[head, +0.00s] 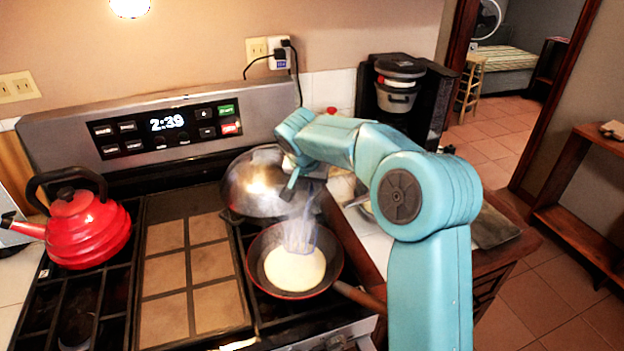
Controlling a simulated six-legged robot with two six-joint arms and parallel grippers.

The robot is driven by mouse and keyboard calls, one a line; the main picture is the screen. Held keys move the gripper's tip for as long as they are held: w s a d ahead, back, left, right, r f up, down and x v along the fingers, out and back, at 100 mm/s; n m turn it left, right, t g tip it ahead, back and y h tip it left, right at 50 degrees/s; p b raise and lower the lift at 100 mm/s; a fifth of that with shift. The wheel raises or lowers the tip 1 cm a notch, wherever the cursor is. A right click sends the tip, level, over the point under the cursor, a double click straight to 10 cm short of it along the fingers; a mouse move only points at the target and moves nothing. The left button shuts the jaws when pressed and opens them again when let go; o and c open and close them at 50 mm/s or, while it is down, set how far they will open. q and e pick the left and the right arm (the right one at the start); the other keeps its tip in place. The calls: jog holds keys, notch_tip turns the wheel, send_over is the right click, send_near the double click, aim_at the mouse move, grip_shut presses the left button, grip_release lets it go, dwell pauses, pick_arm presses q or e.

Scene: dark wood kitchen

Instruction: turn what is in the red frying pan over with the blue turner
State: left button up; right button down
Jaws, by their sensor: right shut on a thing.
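The red frying pan (257,278) sits on the front right of the stove, its handle pointing to the lower right. A round pale pancake (294,270) lies flat in it. My right gripper (290,188) is above the back of the pan, shut on the blue turner (301,230). The turner looks translucent blue and hangs down over the pan, its lower end at the pancake's back edge. I cannot tell whether its edge is under the pancake. My left gripper is not in view.
A large domed metal lid or wok (252,182) stands behind the pan. A red kettle (85,228) is on the left burners, beside a flat griddle (190,265). A black appliance with a pot (397,95) stands at the back right.

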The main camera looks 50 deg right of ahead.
aim_at(308, 200)
notch_tip(308, 200, down, 2)
jog(key=shift+w+d+f+b, duration=0.1)
jog(key=shift+w+f+b, duration=0.05)
jog(key=shift+b, duration=0.35)
jog(key=shift+f, duration=0.35)
jog(key=shift+s+a+r+b, duration=0.1)
jog(key=shift+s+a+b, duration=0.2)
jog(key=shift+a+b, duration=0.1)
jog(key=shift+s+a+b, duration=0.25)
jog(key=shift+a, duration=0.25)
jog(key=shift+s+a+b, duration=0.2)
jog(key=shift+a+b, duration=0.05)
jog(key=shift+a, duration=0.25)
jog(key=shift+s+a+b, duration=0.35)
jog(key=shift+s+a, duration=0.05)
jog(key=shift+a, duration=0.2)
jog(key=shift+s+a+b, duration=0.3)
jog(key=shift+a+b, duration=0.4)
notch_tip(308, 200, up, 2)
jog(key=shift+w+d+p, duration=0.1)
jog(key=shift+d+p, duration=0.05)
jog(key=shift+p, duration=0.8)
notch_tip(308, 200, up, 7)
jog(key=p, duration=0.5)
jog(key=shift+w+d+r+p, duration=0.2)
jog(key=shift+d+p, duration=0.1)
jog(key=shift+d, duration=0.15)
